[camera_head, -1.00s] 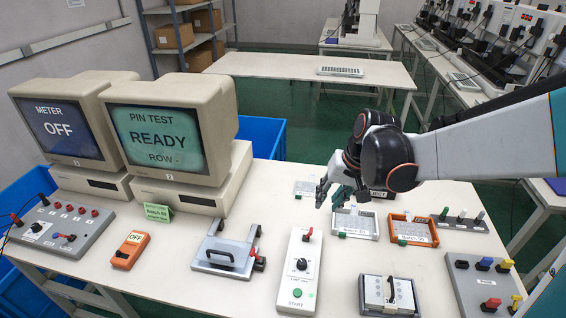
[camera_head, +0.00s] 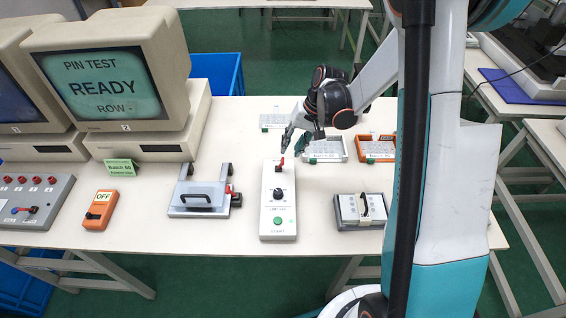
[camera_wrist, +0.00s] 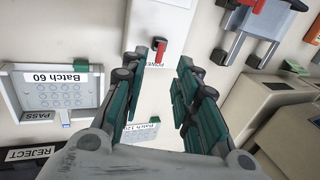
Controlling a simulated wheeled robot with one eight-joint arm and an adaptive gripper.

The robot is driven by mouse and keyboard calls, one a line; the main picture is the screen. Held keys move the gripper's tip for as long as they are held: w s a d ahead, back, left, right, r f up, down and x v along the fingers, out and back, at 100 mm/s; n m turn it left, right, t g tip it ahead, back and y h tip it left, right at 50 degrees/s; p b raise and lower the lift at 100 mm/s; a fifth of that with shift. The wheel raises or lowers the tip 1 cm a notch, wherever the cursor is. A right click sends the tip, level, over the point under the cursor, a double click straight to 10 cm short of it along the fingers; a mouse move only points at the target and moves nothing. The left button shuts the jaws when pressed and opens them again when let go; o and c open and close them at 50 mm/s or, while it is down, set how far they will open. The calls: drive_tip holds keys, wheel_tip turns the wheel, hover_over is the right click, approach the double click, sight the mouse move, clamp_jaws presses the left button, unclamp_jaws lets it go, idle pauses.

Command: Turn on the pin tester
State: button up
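My gripper (camera_head: 286,143) is just above the far end of the box, pointing down towards the switch. In the wrist view my gripper (camera_wrist: 161,57) is open, with nothing held. Contact with the switch cannot be told. The monitor (camera_head: 100,85) reads PIN TEST READY.
A clamp-like fixture (camera_head: 200,200) and an orange box marked OFF (camera_head: 100,209) stand to the left. A grey case with a handle (camera_head: 360,210) is to the right. Trays (camera_head: 324,148) (camera_head: 376,148) lie behind. My arm column blocks the right side.

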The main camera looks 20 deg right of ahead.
sight(283, 160)
drive_tip(key=b+x, duration=0.2)
drive_tip(key=x, duration=0.6)
drive_tip(key=shift+f, duration=0.2)
clamp_jaws()
